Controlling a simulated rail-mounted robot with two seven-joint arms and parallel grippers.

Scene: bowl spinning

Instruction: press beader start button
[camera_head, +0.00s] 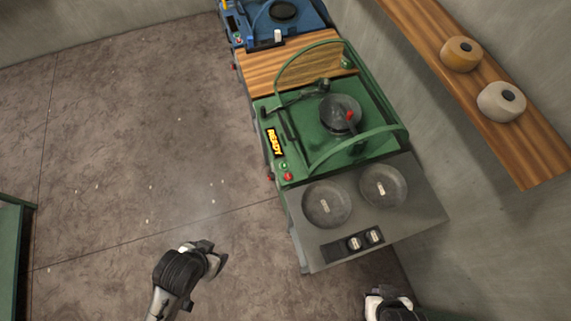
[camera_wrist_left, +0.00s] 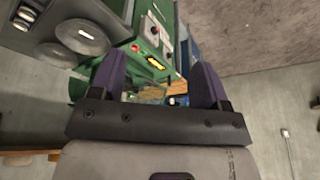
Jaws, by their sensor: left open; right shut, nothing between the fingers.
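The green beader (camera_head: 372,122) stands against the wall, with a dark bowl (camera_head: 341,112) on top. Its front panel has a lit orange READY display (camera_head: 274,142), a green button (camera_head: 284,166) and a red button (camera_head: 288,177). The display (camera_wrist_left: 156,63) also shows between my left fingers in the left wrist view. My left gripper (camera_head: 212,262) is over the floor, left of and apart from the machine. In the left wrist view its purple fingers (camera_wrist_left: 160,66) are spread and empty. My right gripper (camera_head: 390,302) is at the bottom edge, partly cut off, shut and empty.
A grey hotplate unit (camera_head: 420,215) with two round plates and two knobs adjoins the beader. A wooden board (camera_head: 300,64) and a blue machine (camera_head: 240,15) lie beyond it. A wall shelf (camera_head: 520,150) holds two rounded objects. The floor (camera_head: 130,150) at left is open.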

